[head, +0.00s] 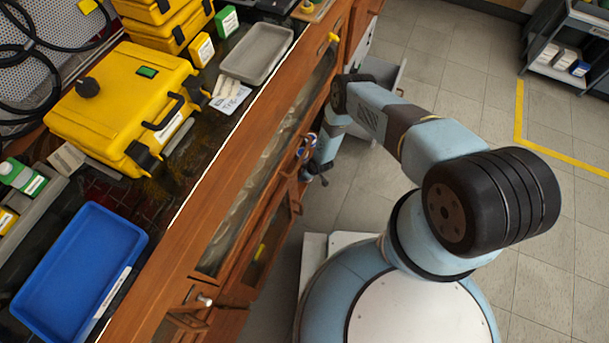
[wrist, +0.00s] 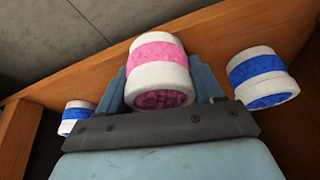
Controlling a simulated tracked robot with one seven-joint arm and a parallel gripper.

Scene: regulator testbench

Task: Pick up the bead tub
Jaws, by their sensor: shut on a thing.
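A white tub with a pink band and pink beads showing at its near end (wrist: 160,72) sits between the two fingers of my gripper (wrist: 162,88) in the wrist view. The fingers are shut on its sides. In the head view my gripper (head: 318,170) hangs beside the front of the wooden bench, and the tub is too small to make out clearly. Two similar tubs with blue bands and blue beads flank the gripper in the wrist view, one on the right (wrist: 262,76) and one on the left (wrist: 76,117), partly hidden.
The wooden bench (head: 180,235) runs diagonally past my arm. On it are a blue tray (head: 80,262), a yellow case (head: 115,95) and a grey tray (head: 257,52). A wooden edge (wrist: 215,30) lies behind the tubs.

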